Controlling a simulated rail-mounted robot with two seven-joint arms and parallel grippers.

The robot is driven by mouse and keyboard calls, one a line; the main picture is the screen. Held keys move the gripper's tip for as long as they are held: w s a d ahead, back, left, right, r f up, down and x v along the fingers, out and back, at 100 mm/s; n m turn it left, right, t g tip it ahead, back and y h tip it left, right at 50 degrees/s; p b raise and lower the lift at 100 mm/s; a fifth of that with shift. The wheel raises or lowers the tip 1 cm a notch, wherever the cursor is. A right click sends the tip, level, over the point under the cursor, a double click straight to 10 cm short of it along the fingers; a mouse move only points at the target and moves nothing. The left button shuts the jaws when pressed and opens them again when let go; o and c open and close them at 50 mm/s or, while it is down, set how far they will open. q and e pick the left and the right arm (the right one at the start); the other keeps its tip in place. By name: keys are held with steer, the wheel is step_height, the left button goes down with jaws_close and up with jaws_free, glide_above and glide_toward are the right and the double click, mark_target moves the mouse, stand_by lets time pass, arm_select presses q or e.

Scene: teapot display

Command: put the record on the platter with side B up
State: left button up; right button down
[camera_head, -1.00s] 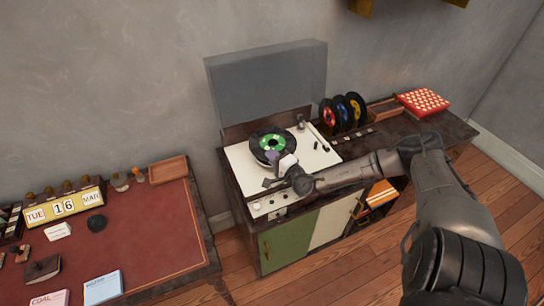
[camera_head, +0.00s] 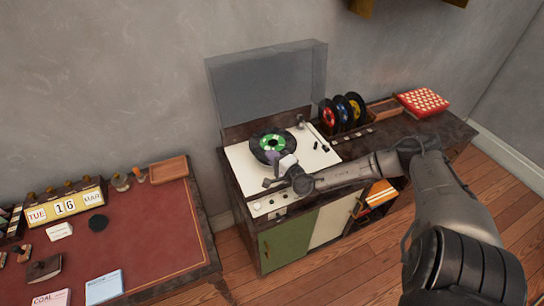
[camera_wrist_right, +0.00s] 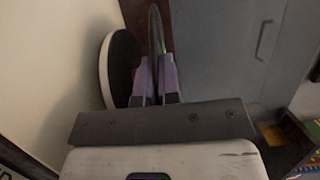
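The black record with a green label (camera_head: 270,147) is over the turntable in the head view; its label is too small to read for a side letter. My right gripper (camera_head: 276,160) reaches it from the front. In the right wrist view the record (camera_wrist_right: 157,32) is edge-on between the two purple fingers (camera_wrist_right: 158,78), which look closed on its rim. The platter (camera_wrist_right: 122,62) lies beside it there, roughly parallel, with a visible gap. In the head view the record hides most of the platter. My left gripper is not in view.
The white turntable deck (camera_head: 243,164) has a tonearm (camera_head: 302,124) at its back right. A clear lid (camera_head: 268,88) stands open behind. Several records (camera_head: 343,110) stand in a rack to the right. A red desk (camera_head: 150,222) with a calendar is at left.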

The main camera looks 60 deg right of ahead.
steer(key=shift+p, duration=0.35)
stand_by(0.3)
steer(key=c, duration=1.2)
jaws_free()
steer(key=shift+c, duration=0.2)
steer(key=p+v, duration=0.3)
steer(key=v, duration=1.1)
